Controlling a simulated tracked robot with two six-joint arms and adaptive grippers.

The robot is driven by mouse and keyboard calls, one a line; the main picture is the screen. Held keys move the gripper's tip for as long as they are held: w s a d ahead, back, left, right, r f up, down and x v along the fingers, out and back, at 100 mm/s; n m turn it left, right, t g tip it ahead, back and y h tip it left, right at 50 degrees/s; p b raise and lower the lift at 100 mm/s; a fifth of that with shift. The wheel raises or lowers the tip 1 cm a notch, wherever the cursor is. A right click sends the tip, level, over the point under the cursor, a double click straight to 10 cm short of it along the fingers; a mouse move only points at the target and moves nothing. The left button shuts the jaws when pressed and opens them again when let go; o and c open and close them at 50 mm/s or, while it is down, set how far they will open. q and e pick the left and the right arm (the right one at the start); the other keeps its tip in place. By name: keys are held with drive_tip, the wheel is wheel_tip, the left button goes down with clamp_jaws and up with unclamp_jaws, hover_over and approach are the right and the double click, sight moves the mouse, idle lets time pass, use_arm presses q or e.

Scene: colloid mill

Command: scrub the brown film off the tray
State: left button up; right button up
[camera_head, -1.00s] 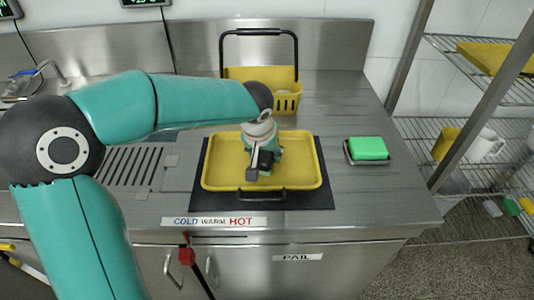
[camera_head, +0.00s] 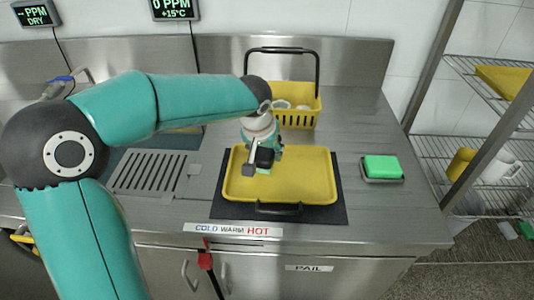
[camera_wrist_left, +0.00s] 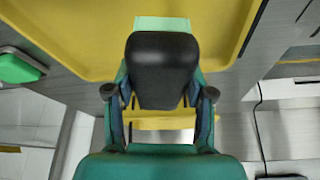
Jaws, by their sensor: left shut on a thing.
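The yellow tray (camera_head: 305,180) lies on a black mat (camera_head: 342,199) on the steel counter, with a dark handle at its near edge. I cannot make out brown film on the part of it that shows. My left gripper (camera_head: 262,160) points down over the tray's left half and is shut on a dark scrubber (camera_wrist_left: 163,62). A pale green edge shows beyond it in the left wrist view. I cannot tell whether it touches the tray. The gripper and arm hide part of the tray's far left. My right gripper is not in view.
A green sponge (camera_head: 383,167) sits in a small dish to the right of the tray. A yellow basket (camera_head: 300,115) with a raised black handle stands behind it. A drain grille (camera_head: 150,172) is at left. Wire shelves (camera_head: 440,151) stand at right.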

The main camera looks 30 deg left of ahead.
use_arm(q)
drive_tip(key=shift+r+p, duration=0.75)
drive_tip(key=shift+r, duration=0.65)
drive_tip(key=shift+f, duration=0.1)
